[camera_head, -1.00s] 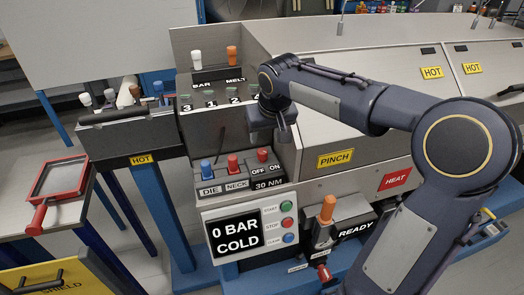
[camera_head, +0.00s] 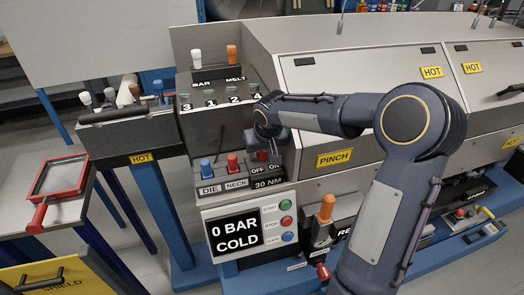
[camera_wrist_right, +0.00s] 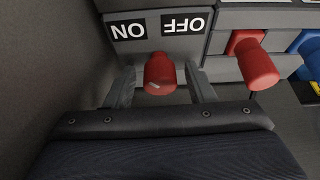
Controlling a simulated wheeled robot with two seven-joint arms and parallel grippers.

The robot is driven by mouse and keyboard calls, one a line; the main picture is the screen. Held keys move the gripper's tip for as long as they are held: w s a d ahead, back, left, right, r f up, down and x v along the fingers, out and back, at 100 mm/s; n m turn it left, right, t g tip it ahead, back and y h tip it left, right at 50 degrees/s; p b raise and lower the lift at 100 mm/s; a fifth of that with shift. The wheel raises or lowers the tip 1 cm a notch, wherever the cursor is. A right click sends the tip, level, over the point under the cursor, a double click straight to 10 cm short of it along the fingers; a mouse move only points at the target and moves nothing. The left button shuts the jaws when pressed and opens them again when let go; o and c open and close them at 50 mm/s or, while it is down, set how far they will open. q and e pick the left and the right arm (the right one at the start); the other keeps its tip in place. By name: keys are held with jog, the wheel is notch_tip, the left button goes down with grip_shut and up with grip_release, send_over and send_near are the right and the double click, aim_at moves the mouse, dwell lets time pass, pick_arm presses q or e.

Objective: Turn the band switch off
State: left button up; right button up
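The band switch is a red knob (camera_wrist_right: 160,74) below the ON and OFF labels (camera_wrist_right: 157,27), which read upside down in the right wrist view. I cannot tell which label it leans to. My right gripper (camera_wrist_right: 156,84) is open, with one dark finger on each side of the knob and a visible gap to each. My left gripper is not in view.
A red NECK knob (camera_head: 232,161) and a blue DIE knob (camera_head: 206,167) stand left of the switch. The 0 BAR COLD display (camera_head: 235,232) is below. A grey machine wall is close on the left of the right wrist view.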

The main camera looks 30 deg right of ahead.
jog(key=c, duration=0.9)
jog(key=m+h+b, duration=0.1)
jog(key=m+b, duration=0.2)
jog(key=b, duration=0.1)
jog(key=shift+a+f, duration=0.1)
jog(key=shift+f, duration=0.1)
jog(key=m+g+h+b, duration=0.1)
jog(key=m+b, duration=0.1)
jog(key=m, duration=0.1)
jog(key=shift+r, duration=0.1)
jog(key=shift+r+m+g+h+b, duration=0.1)
jog(key=shift+m+g+h+b, duration=0.25)
jog(key=shift+m, duration=0.55)
jog(key=m, duration=0.2)
jog(key=shift+m+g+h, duration=0.25)
jog(key=shift+m+g, duration=0.1)
jog(key=shift+m, duration=0.05)
jog(key=m+g, duration=0.1)
jog(key=m, duration=0.1)
jog(key=m+g, duration=0.1)
jog(key=m, duration=0.2)
jog(key=shift+r+p, duration=0.1)
jog(key=shift+p, duration=0.25)
jog(key=shift+m, duration=0.3)
jog(key=o, duration=1)
